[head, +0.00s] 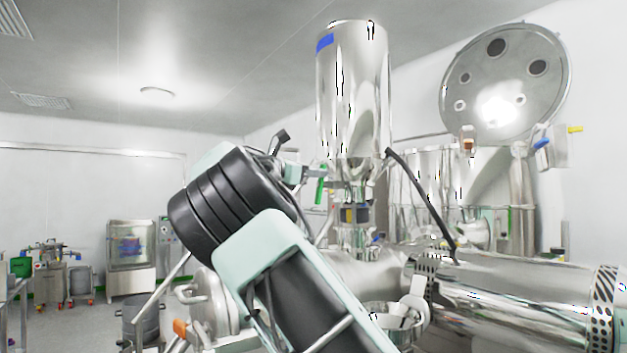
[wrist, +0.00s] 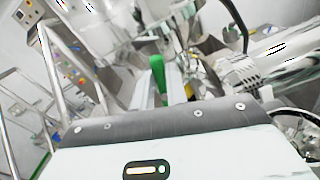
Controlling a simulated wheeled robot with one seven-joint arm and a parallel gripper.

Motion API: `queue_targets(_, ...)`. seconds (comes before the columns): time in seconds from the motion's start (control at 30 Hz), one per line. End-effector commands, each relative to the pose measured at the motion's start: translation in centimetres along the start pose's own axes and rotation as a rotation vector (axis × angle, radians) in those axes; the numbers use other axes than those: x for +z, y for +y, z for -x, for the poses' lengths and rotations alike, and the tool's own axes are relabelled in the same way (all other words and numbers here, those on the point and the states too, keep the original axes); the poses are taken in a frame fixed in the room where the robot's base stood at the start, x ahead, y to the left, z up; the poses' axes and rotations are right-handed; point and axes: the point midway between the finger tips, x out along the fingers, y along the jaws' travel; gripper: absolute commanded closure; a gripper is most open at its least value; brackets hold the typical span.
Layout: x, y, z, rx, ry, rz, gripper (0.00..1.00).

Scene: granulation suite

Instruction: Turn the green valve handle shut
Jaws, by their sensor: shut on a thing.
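The green valve handle (head: 321,188) hangs below the tall steel hopper in the head view, pointing roughly downward. In the wrist view the green handle (wrist: 157,72) shows between the two pale fingers. My gripper (head: 312,173) reaches the handle from the left in the head view. In the wrist view my gripper (wrist: 160,85) is shut on the green handle, with a finger on each side. The fingers hide part of the handle, and the valve body behind it is only partly visible.
The steel hopper (head: 350,95) stands above the valve. A large horizontal steel drum (head: 515,295) lies at the lower right, and a black hose (head: 425,195) runs down to it. A round lid (head: 500,80) is raised at the upper right. Open floor (head: 80,325) shows at the left.

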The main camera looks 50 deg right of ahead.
Motion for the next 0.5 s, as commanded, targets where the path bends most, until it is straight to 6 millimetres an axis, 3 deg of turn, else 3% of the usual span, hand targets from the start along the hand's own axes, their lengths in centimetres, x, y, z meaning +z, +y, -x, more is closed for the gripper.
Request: queue_targets(0.5, -0.9, -1.7, 0.0, 0.002, -0.001, -0.494, 1.0)
